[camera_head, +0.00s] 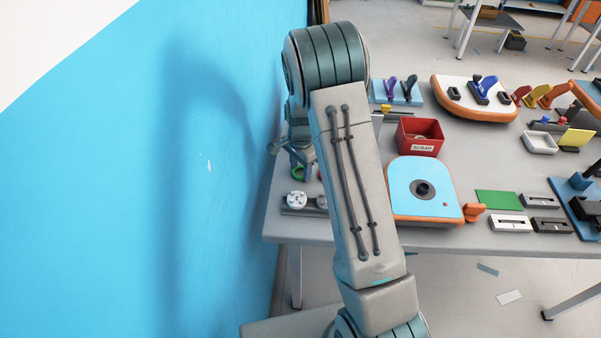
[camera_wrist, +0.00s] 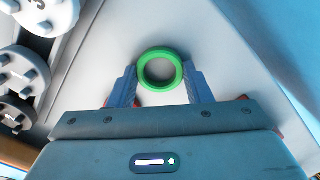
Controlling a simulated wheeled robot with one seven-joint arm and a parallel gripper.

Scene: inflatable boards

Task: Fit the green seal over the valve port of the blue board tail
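The green seal (camera_wrist: 160,54) is a ring between my gripper's fingertips (camera_wrist: 161,78) in the wrist view. Both fingers appear to touch its sides, so my gripper looks shut on it. In the head view the seal (camera_head: 299,173) shows small below my gripper (camera_head: 299,165), over the table's left end. I cannot tell whether it touches the table. The blue board tail (camera_head: 405,175) lies right of my arm, with a light-blue top and orange rim. Its dark round valve port (camera_head: 423,188) is uncovered, well right of my gripper. My arm hides part of the board's surroundings.
White round fittings (camera_head: 297,199) stand on a rail left of my arm; they show in the wrist view (camera_wrist: 22,70). A red scrap bin (camera_head: 419,138) stands behind the board. A green mat (camera_head: 497,200) lies right. A blue wall (camera_head: 120,200) stands close left.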

